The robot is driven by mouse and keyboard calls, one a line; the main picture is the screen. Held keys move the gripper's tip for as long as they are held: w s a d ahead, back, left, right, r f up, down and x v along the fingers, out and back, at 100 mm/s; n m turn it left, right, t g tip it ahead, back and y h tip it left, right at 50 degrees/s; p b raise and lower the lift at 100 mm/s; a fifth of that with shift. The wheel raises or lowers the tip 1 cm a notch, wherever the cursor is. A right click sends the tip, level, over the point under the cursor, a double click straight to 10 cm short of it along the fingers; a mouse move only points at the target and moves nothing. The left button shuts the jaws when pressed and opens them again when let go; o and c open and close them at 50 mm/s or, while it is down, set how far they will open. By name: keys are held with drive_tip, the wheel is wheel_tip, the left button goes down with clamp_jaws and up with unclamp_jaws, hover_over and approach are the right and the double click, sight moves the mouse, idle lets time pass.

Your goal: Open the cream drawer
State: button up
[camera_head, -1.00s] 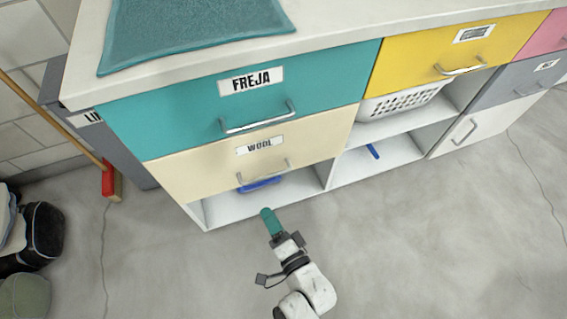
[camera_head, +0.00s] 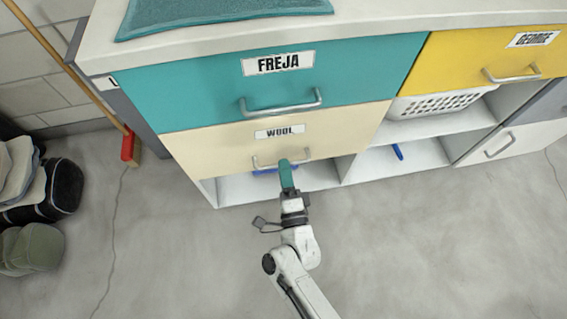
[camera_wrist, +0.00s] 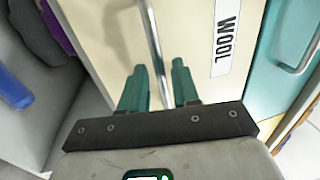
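The cream drawer (camera_head: 220,155) bears a "WOOL" label and looks shut, below the teal "FREJA" drawer. Its metal bar handle (camera_head: 263,165) is partly covered by my teal fingertips (camera_head: 285,163) in the head view. In the wrist view, the cream front (camera_wrist: 105,30) fills the middle and the handle (camera_wrist: 153,35) runs between the two fingers. My gripper (camera_wrist: 158,66) is open, with a gap on each side of the bar. Whether the bar is fully between the fingertips in depth I cannot tell.
The teal drawer (camera_head: 210,95) with its handle (camera_head: 282,108) is just above. A broom (camera_head: 130,147) and bags (camera_head: 45,190) are at the left. The floor in front is clear.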

drive_tip(key=shift+x, duration=1)
clamp_jaws()
